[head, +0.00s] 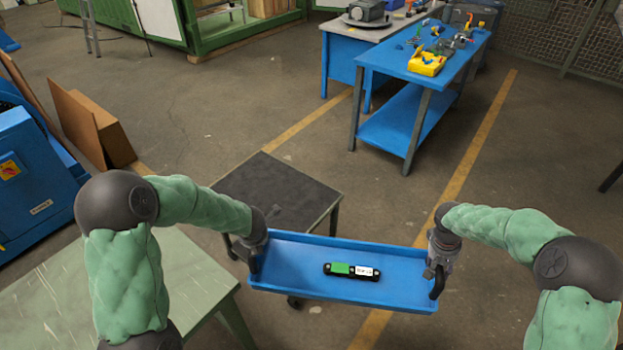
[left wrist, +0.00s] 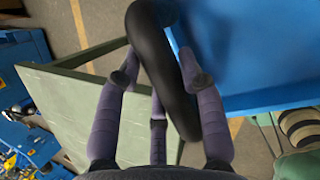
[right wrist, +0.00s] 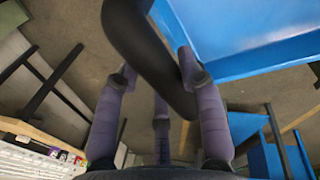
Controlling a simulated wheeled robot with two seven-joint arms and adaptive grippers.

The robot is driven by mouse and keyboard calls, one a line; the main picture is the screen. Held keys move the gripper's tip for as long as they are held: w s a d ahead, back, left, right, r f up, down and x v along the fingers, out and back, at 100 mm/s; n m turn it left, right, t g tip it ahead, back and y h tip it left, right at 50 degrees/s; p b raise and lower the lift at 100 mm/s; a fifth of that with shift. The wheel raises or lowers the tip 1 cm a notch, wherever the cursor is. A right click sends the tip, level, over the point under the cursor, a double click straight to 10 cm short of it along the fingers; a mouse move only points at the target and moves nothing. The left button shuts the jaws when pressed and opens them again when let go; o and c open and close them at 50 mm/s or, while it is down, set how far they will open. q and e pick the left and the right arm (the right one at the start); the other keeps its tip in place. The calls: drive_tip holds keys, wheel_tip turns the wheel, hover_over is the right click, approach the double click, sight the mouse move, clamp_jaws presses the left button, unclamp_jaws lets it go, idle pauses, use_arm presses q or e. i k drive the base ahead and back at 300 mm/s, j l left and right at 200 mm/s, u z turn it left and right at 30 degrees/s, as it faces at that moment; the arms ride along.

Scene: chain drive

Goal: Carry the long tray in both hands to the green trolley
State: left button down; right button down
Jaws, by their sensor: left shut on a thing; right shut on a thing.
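The long blue tray (head: 405,290) hangs level in front of me, with a black handle at each end. A small black item with green and white patches (head: 352,271) lies in its middle. My left gripper (head: 254,262) is shut on the left handle (left wrist: 150,60). My right gripper (head: 437,272) is shut on the right handle (right wrist: 145,50). A low, dark-topped trolley (head: 275,185) on castors stands just beyond the tray's left part, which hides some of its near side. Its frame looks grey-green.
A pale green table (head: 60,300) stands at the lower left, close to my left arm. Blue workbenches (head: 405,65) with tools stand farther back. A blue machine (head: 35,190) and brown boards (head: 95,130) are at the left. The floor right of the trolley is clear.

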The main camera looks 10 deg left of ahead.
sight(308, 221)
drive_tip(key=i+j, duration=0.1)
drive_tip(key=i, duration=0.85)
drive_tip(key=i+u, duration=0.15)
drive_tip(key=u, duration=0.4)
